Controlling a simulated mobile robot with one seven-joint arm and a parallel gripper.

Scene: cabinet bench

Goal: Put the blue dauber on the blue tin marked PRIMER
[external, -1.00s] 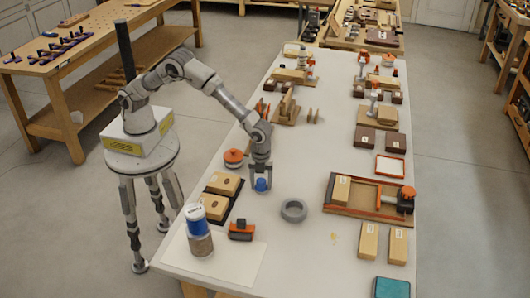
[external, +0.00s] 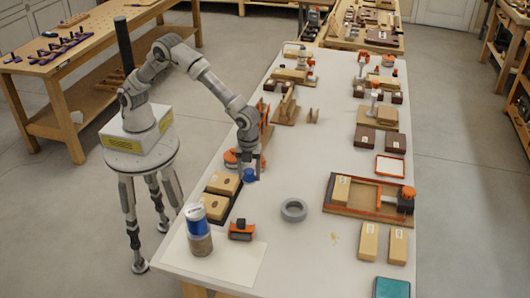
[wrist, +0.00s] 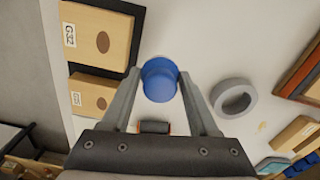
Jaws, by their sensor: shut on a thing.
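The blue dauber (external: 249,176) is between the fingers of my gripper (external: 251,169), held above the white bench. In the wrist view my gripper (wrist: 158,76) is shut on the dauber (wrist: 160,84), one finger on each side. The blue tin (external: 198,220) stands upright at the near left of the bench, with a white top and a greyish-brown lower part. Its lettering is too small to read. My gripper is behind the tin and to its right, well apart from it. I cannot make out the tin in the wrist view.
Two wooden blocks (external: 222,183) on a dark tray lie between gripper and tin. An orange-and-black tool (external: 241,231) lies right of the tin. A grey ring (external: 293,210) lies right of the gripper. The near white sheet (external: 235,262) has free room.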

